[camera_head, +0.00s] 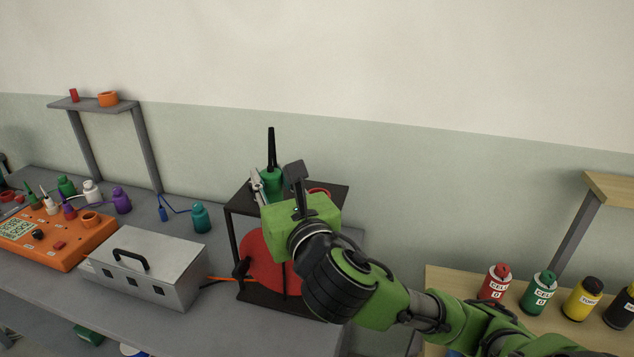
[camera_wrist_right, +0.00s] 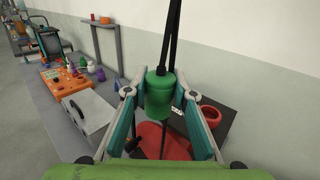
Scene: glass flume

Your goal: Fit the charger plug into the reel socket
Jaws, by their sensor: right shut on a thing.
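The charger plug (camera_head: 271,181) is a green body with a tall black tapered top, and it stands upright. My right gripper (camera_head: 266,186) is shut on it, above the left part of the black reel stand. In the right wrist view, the plug (camera_wrist_right: 159,94) sits between the two fingers of the gripper (camera_wrist_right: 158,86). The red reel (camera_head: 262,258) hangs inside the stand, partly hidden by my arm. My left gripper is out of view.
A red ring (camera_wrist_right: 210,115) lies on the stand top (camera_head: 337,197). A grey metal box (camera_head: 150,270) with a black handle stands to the left, beside an orange panel (camera_head: 62,245). Several bottles stand on the wooden table (camera_head: 445,290) at right. The wall is close behind.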

